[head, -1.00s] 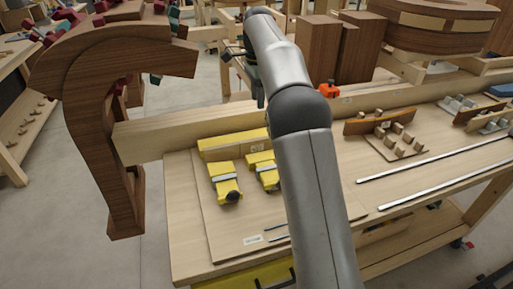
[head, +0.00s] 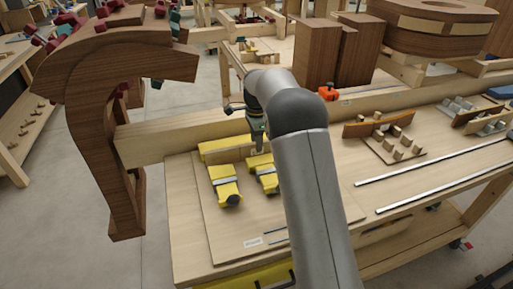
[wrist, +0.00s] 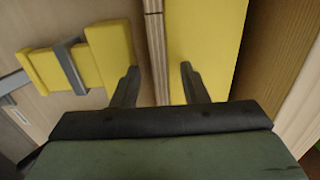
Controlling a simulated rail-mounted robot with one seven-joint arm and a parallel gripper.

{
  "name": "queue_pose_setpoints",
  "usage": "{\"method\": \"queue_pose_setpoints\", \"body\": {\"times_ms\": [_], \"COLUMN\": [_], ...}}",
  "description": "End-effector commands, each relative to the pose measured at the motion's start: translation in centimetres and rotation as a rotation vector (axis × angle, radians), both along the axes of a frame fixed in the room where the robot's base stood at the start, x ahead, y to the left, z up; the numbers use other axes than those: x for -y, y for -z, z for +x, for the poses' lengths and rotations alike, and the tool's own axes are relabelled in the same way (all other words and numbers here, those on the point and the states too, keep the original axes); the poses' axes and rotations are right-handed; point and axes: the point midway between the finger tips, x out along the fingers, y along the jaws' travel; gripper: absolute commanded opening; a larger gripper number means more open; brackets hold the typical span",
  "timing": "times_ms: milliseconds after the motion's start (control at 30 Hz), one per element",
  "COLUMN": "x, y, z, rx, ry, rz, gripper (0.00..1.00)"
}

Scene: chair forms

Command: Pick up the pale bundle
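A narrow pale strip-like bundle (wrist: 154,50), with a dark line along it, runs up the middle of the wrist view beside a yellow block (wrist: 203,45). I take it to be the pale bundle. In the head view a pale edge (head: 232,155) shows along the front of the yellow block (head: 215,145). My gripper (wrist: 160,75) is open, its two dark fingers apart, with the strip and part of the yellow block between them in the picture. I cannot tell whether they touch. In the head view my gripper (head: 258,150) is low over the block's right end, partly hidden by my arm.
Two yellow clamp-like tools (head: 226,187) (head: 263,174) lie just in front on the board; one shows left in the wrist view (wrist: 75,65). A wooden beam (head: 165,135) runs behind. A dark curved chair form (head: 90,110) stands left. Metal bars (head: 430,160) lie right.

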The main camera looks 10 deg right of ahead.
Motion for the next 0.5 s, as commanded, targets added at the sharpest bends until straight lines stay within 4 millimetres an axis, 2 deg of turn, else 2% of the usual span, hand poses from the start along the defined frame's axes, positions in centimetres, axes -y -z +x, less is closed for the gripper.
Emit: {"method": "queue_pose_setpoints", "body": {"times_ms": [267, 367, 400, 433, 500], "x": [-0.01, -0.01, -0.01, -0.01, 0.0], "y": [0.51, 0.5, 0.5, 0.49, 0.49], "z": [0.01, 0.01, 0.01, 0.01, 0.01], "rx": [0.001, 0.001, 0.001, 0.001, 0.001], "ry": [0.0, 0.0, 0.0, 0.0, 0.0], "rz": [0.0, 0.0, 0.0, 0.0, 0.0], "gripper": [0.4, 0.15, 0.04, 0.0, 0.0]}}
